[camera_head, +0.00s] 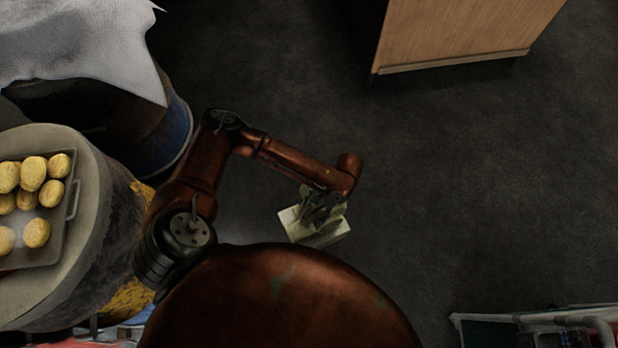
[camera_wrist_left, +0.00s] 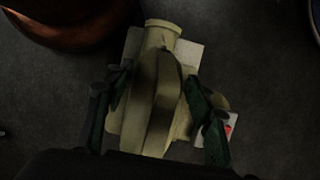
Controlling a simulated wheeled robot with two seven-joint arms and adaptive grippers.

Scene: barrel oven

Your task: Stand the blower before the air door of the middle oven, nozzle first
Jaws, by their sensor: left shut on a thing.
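The blower (camera_head: 318,232) is a pale cream machine with a rounded housing on a flat white base. In the left wrist view its housing (camera_wrist_left: 158,95) lies between the two fingers and its short round nozzle (camera_wrist_left: 163,33) points to the top of the picture. My left gripper (camera_head: 322,203) is shut on the blower from above. Whether the base touches the floor, I cannot tell. A worn yellow and dark barrel oven (camera_head: 112,232) stands at the left and a blue barrel (camera_head: 178,130) behind it. Which is the middle oven, I cannot tell, and no air door shows. My right gripper is out of view.
A tray (camera_head: 72,200) of several golden rolls lies on the near barrel's top. A white cloth (camera_head: 85,45) drapes over the blue barrel. A wooden cabinet (camera_head: 460,35) stands at the top right, a metal-framed item (camera_head: 540,318) at the bottom right. Dark floor (camera_head: 470,190) between is clear.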

